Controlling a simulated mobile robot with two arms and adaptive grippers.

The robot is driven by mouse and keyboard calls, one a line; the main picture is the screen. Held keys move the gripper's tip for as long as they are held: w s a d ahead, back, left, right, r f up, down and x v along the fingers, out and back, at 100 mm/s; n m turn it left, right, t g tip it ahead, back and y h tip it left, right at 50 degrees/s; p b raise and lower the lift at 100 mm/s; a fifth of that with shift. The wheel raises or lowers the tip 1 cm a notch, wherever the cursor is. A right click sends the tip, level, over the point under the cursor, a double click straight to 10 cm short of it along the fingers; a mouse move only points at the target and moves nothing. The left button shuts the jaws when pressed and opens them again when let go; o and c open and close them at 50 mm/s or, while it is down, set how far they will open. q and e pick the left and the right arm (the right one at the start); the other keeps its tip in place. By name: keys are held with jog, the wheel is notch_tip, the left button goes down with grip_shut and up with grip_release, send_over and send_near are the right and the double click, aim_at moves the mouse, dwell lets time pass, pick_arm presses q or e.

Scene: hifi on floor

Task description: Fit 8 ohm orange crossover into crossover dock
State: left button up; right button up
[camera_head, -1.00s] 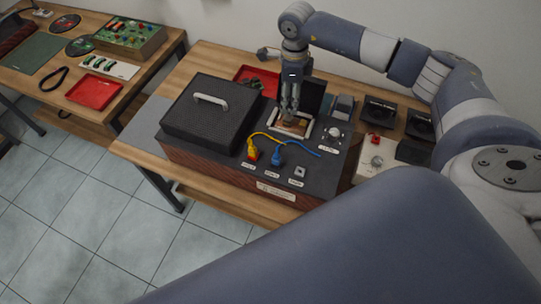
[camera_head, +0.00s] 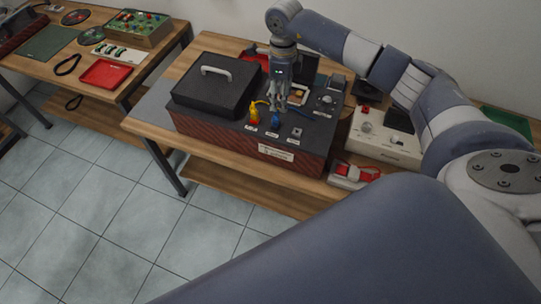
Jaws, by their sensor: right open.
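The crossover dock (camera_head: 301,101) is a pale frame set in the dark top of the hifi box, mostly hidden behind my right gripper. A small orange patch, seemingly the orange crossover (camera_head: 298,94), shows inside the frame. Its markings are too small to read, and I cannot tell whether it is fully seated. My right gripper (camera_head: 278,108) points down over the box top, in front of the dock. Its fingers are apart, with nothing seen between them, and the tips are close above the blue plug (camera_head: 275,121). My left gripper is not in view.
The hifi box (camera_head: 230,135) stands on a wooden table, with a black handled cover (camera_head: 212,92) at its left. A white device (camera_head: 385,140) stands to the right. A second table with a red tray (camera_head: 105,73) is at left.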

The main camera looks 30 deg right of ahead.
jog(key=w+d+n, duration=0.4)
jog(key=d+n, duration=0.5)
jog(key=s+a+n, duration=0.1)
jog(key=a+n, duration=0.2)
jog(key=s+a+n, duration=0.1)
jog(key=a+n, duration=0.2)
jog(key=a, duration=0.1)
jog(key=s+a+n, duration=0.2)
jog(key=a, duration=0.2)
jog(key=shift+s+n, duration=0.1)
jog(key=shift+n, duration=0.3)
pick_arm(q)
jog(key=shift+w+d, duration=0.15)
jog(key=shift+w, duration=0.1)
pick_arm(e)
jog(key=s+a+f+n, duration=0.4)
jog(key=s+a, duration=0.4)
jog(key=s, duration=0.4)
jog(key=shift+s+n, duration=0.15)
jog(key=shift+n, duration=0.65)
